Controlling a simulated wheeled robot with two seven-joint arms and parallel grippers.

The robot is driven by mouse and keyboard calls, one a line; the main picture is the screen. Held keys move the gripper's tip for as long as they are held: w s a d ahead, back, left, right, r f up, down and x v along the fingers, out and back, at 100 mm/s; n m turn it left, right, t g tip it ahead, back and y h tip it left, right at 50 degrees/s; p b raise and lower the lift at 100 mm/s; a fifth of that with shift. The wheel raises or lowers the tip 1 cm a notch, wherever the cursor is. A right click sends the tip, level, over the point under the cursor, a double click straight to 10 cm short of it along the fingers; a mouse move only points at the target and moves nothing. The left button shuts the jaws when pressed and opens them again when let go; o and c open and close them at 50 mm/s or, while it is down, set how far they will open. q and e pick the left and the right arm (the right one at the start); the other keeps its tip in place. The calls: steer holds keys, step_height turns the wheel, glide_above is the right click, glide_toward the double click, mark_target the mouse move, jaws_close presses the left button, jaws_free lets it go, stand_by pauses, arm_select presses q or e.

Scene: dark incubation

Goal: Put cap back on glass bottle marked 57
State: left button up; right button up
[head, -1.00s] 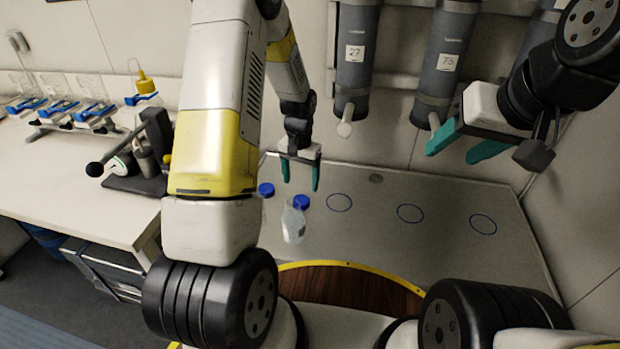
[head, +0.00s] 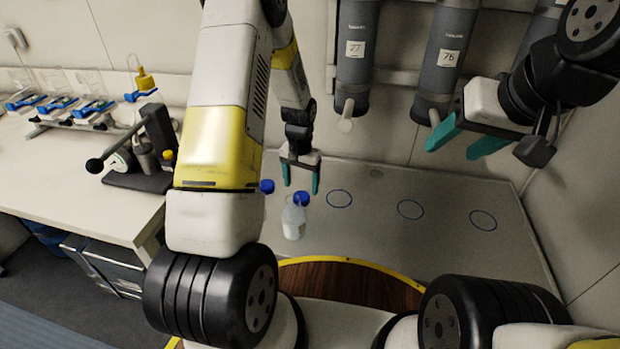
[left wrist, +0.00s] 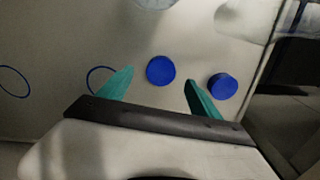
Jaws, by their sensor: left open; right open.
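A clear glass bottle (head: 294,222) stands on the grey bench; no number on it is readable. A blue cap (head: 301,198) shows just behind its neck. In the left wrist view this cap (left wrist: 160,70) lies apart from a round pale shape, probably the bottle (left wrist: 155,3), at the top edge. My left gripper (head: 301,182) is open above the cap, which shows between its teal fingers (left wrist: 157,88). A second blue cap (head: 267,187) is to the left, and also in the left wrist view (left wrist: 222,86). My right gripper (head: 464,142) is open and empty, high at the right.
Clear glassware (left wrist: 250,20) shows at the wrist view's top right. Blue rings (head: 410,209) mark the bare bench to the right. Grey cylinders (head: 440,65) hang on the back wall near my right gripper. A side counter (head: 70,180) holds equipment at left.

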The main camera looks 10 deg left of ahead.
mark_target(301, 196)
arm_select(q)
step_height(301, 196, down, 5)
steer(key=shift+w+a+r, duration=0.1)
stand_by(0.3)
steer(key=c, duration=1.4)
step_height(301, 196, up, 10)
